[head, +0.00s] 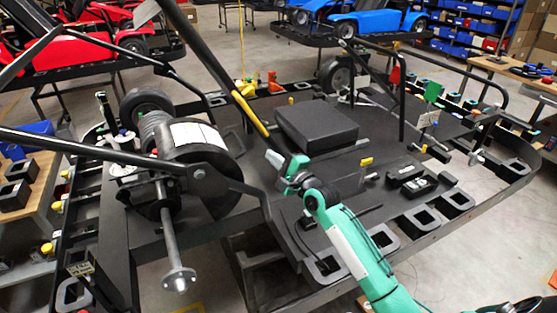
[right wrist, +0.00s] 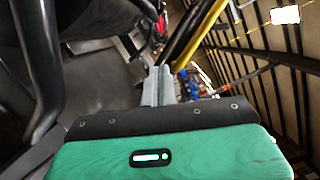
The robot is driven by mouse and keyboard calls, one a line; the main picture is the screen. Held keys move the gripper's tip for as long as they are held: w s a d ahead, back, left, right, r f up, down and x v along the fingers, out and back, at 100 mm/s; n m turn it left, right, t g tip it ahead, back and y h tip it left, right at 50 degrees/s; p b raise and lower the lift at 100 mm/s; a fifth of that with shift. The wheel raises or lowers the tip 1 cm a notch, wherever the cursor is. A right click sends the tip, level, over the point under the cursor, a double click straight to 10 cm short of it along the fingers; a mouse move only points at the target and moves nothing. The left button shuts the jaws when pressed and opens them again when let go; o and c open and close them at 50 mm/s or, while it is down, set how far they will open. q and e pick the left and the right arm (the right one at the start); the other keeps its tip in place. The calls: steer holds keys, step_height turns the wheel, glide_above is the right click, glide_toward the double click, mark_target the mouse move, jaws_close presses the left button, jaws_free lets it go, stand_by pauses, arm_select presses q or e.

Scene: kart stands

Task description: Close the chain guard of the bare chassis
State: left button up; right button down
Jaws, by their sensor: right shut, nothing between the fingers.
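The bare chassis (head: 410,225) is a black kart frame on a stand, filling the middle of the head view. At its left end, a rounded black housing with pale panels (head: 197,137) sits beside the rear axle (head: 170,235); it looks like the chain guard, but I cannot tell how far open it is. My right gripper (head: 273,158) is shut and empty above the chassis, right of the housing and near the lower end of a bar with a yellow sleeve (head: 250,112). In the right wrist view its grey fingers (right wrist: 158,86) are together, beside the yellow bar (right wrist: 196,34). My left gripper is out of view.
A flat black box (head: 316,125) lies on the chassis floor behind my right gripper. Black tubes rise around the frame. Red karts (head: 75,50) and a blue kart (head: 375,22) stand behind. A wooden bench (head: 35,190) is at the left.

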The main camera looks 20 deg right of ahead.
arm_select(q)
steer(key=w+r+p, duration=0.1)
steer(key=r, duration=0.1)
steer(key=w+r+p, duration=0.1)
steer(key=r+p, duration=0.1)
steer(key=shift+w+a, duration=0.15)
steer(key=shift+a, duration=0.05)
arm_select(e)
steer(key=w+a+r, duration=0.1)
steer(key=w+a, duration=0.3)
steer(key=a, duration=0.1)
steer(key=shift+w+r, duration=0.15)
steer(key=shift+r, duration=0.15)
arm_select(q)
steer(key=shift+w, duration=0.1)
